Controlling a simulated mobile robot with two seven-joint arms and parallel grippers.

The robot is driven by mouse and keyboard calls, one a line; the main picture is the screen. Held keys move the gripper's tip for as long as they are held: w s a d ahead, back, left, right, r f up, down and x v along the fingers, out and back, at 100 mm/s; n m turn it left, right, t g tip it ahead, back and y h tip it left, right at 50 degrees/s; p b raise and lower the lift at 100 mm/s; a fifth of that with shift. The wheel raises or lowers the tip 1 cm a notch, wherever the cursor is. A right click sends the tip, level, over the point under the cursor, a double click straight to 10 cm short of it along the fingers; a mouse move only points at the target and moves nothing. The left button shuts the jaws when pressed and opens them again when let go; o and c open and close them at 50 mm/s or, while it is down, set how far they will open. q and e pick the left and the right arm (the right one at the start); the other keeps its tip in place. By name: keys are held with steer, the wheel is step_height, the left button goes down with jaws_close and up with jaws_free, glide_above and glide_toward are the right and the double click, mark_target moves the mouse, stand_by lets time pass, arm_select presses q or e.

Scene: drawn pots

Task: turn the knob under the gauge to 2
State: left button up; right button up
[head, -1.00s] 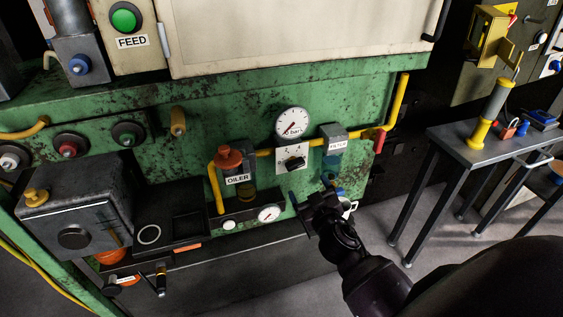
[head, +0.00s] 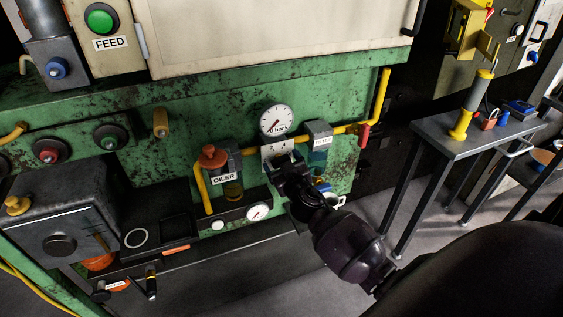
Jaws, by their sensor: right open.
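The round white gauge (head: 276,121) is on the green machine panel, fed by a yellow pipe. Just under it is a white plate (head: 277,149) with printed marks. The knob on this plate is hidden behind my right gripper, so I cannot see its setting. My right gripper (head: 283,164) is open, in front of the lower part of the plate. I cannot tell whether its fingers touch the knob or are around it. My left gripper is not in view.
The orange-capped oiler (head: 213,158) stands left of the plate and the filter (head: 319,136) right of it. A second small gauge (head: 258,212) sits below. A white cup (head: 334,200) is close to my right wrist. A grey table (head: 440,138) stands at the right.

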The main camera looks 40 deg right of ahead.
steer(key=shift+w+d, duration=0.1)
steer(key=shift+w, duration=0.2)
steer(key=shift+c, duration=0.3)
steer(key=c, duration=0.9)
steer(key=shift+o, duration=0.2)
